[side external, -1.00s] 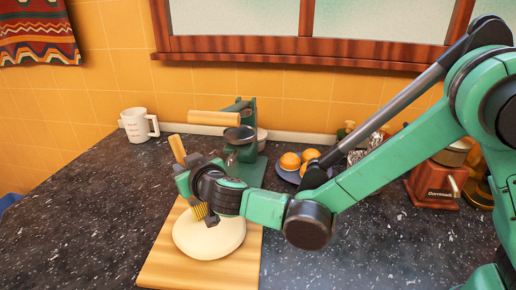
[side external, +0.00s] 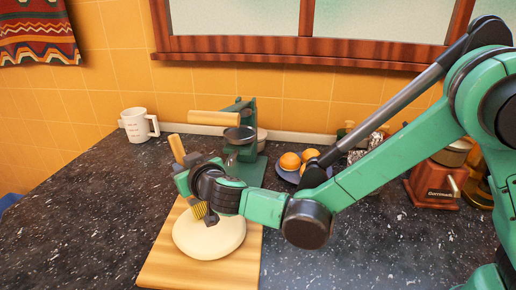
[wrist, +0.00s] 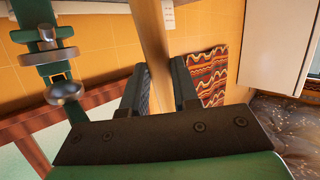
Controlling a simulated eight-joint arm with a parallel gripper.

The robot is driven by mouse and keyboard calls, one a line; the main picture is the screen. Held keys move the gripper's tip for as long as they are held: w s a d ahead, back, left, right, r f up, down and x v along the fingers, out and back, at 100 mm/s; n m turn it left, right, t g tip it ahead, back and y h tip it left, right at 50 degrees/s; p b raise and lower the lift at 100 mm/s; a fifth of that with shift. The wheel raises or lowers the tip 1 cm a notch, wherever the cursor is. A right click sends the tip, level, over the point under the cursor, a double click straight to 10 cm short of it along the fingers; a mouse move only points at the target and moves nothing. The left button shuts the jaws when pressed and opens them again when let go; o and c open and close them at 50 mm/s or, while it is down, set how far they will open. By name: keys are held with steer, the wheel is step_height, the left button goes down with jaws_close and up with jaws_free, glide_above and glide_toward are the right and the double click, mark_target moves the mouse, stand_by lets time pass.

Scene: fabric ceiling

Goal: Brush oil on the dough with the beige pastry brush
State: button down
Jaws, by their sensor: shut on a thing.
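The pale round dough (side external: 209,236) lies on a wooden board (side external: 160,272) on the counter. My gripper (side external: 186,180) is above the far left part of the dough. It is shut on the brush's wooden handle (side external: 177,149), which sticks up past the jaws. The brush's yellowish bristles (side external: 199,210) point down at the dough's top and seem to touch it. In the wrist view, the handle (wrist: 150,30) runs up between the two fingers (wrist: 160,90). No oil can be made out on the dough.
A green press-like device (side external: 245,150) stands behind the board. A plate of orange fruit (side external: 290,162) and a red grinder (side external: 432,186) stand to the right. The counter left of the board is clear.

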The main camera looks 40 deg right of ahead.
mark_target(179, 138)
steer(key=shift+w+a, duration=0.1)
steer(key=shift+w, duration=0.4)
steer(key=shift+s+d+f, duration=0.1)
steer(key=shift+s+d, duration=0.05)
steer(key=shift+s, duration=0.45)
steer(key=shift+s+d, duration=0.15)
steer(key=shift+s, duration=0.4)
step_height(179, 138, up, 6)
stand_by(0.4)
